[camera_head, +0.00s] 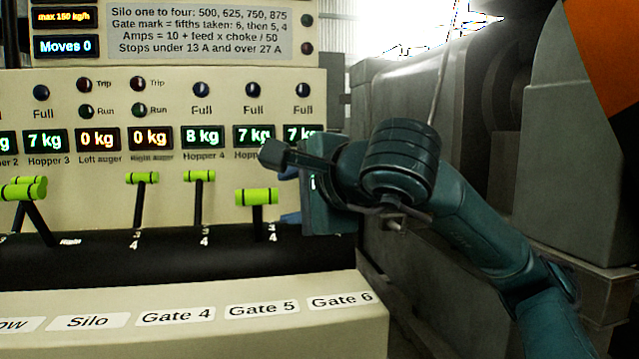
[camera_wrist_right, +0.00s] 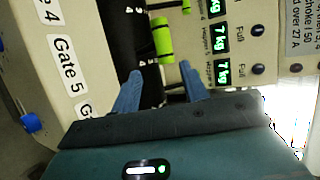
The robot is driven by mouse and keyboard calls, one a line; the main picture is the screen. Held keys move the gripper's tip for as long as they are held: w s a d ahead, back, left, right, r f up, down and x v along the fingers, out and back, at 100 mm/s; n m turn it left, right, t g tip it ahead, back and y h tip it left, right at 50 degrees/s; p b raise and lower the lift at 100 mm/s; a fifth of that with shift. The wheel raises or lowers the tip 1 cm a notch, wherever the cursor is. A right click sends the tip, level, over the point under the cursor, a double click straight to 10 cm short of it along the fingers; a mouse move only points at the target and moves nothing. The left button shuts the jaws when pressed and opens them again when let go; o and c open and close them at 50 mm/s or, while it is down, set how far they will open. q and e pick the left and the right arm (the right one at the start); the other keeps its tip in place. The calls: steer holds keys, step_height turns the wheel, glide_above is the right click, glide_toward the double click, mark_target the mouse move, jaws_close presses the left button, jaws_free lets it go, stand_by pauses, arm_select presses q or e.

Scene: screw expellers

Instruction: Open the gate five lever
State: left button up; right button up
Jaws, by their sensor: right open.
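The Gate 5 lever (camera_head: 257,197) has a lime-green bar handle on a dark stem. It stands roughly in line with the Gate 5 label (camera_head: 262,310), left of my right gripper (camera_head: 283,195). The gripper is open and turned toward this lever, its blue fingers partly hidden in the head view. In the right wrist view the fingers (camera_wrist_right: 160,72) are spread and empty. The green handle (camera_wrist_right: 163,38) is ahead of the gap between them, apart from both tips. The Gate 5 label (camera_wrist_right: 65,62) shows at the left. My left gripper is not in view.
Left of the Gate 5 lever stand the Gate 4 lever (camera_head: 199,176) and another green lever (camera_head: 142,178). The Gate 6 label (camera_head: 340,300) shows, but my gripper covers the space behind it. Displays and lamps line the upright panel (camera_head: 175,90). Grey machinery (camera_head: 430,100) stands right.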

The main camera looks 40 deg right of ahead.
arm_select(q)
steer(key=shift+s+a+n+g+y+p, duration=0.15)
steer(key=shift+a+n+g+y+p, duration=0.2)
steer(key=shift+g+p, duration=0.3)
arm_select(e)
steer(key=v, duration=0.8)
steer(key=shift+s, duration=0.2)
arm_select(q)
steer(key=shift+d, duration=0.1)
